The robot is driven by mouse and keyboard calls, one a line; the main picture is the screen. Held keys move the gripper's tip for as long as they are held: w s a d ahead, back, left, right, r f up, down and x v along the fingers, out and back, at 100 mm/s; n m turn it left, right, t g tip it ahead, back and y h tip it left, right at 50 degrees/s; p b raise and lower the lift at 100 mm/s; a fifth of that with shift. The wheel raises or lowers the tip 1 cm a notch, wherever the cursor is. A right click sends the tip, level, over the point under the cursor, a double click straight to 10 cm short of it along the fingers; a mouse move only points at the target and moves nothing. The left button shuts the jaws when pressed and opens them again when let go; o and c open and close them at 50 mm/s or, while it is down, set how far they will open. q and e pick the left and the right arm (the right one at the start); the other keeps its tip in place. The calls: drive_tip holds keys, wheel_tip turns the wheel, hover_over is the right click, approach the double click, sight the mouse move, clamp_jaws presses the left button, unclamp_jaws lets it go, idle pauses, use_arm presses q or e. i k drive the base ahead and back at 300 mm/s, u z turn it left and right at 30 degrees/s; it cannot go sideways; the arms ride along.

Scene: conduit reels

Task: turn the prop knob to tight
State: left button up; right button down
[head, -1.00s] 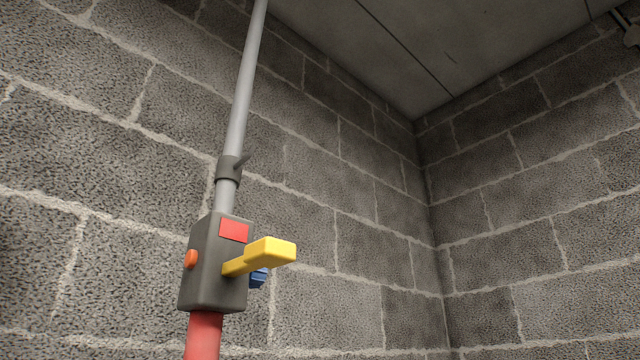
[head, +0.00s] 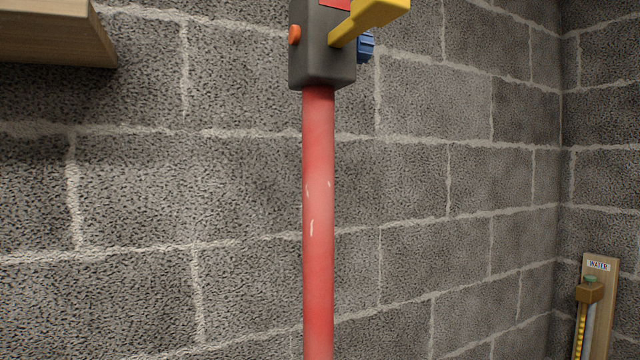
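The prop stands upright in front of the block wall. Its red lower tube (head: 318,200) has a few pale scuffs and runs out of the bottom of the head view. A dark grey housing (head: 318,62) sits on top of the tube, cut off by the top edge. A yellow lever (head: 368,20) sticks out from it toward the right. A blue ribbed knob (head: 366,45) is on its right side, partly behind the lever. An orange button (head: 294,34) is on its left side. A bit of a red patch (head: 335,3) shows at the top. Neither gripper is in view.
A wooden shelf or board (head: 60,35) juts in at the upper left. At the lower right, a wooden board labelled "WATER" (head: 600,300) stands by the wall corner with a brown block (head: 590,291) on it. Grey block wall (head: 440,200) fills the background.

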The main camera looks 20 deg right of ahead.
sight(365, 47)
drive_tip(key=u, duration=2.9)
drive_tip(key=k, duration=1.5)
drive_tip(key=z, duration=2.1)
